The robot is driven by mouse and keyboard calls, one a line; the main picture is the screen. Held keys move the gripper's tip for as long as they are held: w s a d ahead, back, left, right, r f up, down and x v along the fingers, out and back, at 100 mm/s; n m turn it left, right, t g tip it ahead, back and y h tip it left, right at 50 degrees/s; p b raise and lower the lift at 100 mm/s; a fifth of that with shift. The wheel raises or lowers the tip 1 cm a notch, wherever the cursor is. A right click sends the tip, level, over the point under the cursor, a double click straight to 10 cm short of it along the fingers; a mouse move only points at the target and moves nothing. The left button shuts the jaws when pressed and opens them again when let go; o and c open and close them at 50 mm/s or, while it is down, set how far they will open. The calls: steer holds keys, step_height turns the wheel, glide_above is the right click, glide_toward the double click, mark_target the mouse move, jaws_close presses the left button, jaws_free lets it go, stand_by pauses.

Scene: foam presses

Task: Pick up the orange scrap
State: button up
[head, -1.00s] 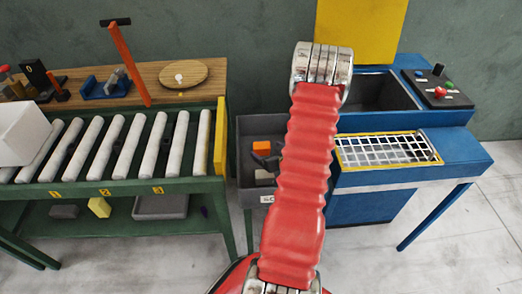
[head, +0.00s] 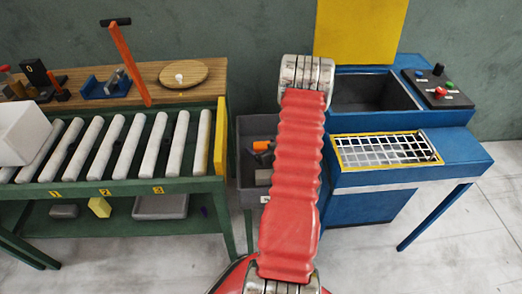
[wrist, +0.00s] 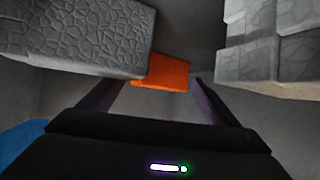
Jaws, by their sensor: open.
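The orange scrap (head: 262,146) lies in the grey bin (head: 245,180) between the roller table and the blue press, partly hidden by my arm in the head view. In the wrist view the orange scrap (wrist: 161,73) shows just ahead, between the ends of my two dark fingers. My gripper (wrist: 160,88) is open, with a finger on each side of it. I cannot tell whether either finger touches it. A grey foam block (wrist: 85,35) overlaps its upper left in the wrist view.
More grey foam pieces (wrist: 270,45) stand at the upper right of the wrist view, close to the right finger. Bin walls surround the gripper. The roller table (head: 120,185) is left of the bin and the blue press (head: 440,155) is right.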

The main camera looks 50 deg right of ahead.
mark_target(262, 145)
steer(key=shift+w+d+f, duration=0.2)
steer(key=shift+w+f, duration=0.05)
steer(key=shift+w, duration=0.1)
stand_by(0.3)
steer(key=c, duration=1)
steer(key=shift+r, duration=0.2)
steer(key=shift+c, duration=0.2)
steer(key=shift+r, duration=4.85)
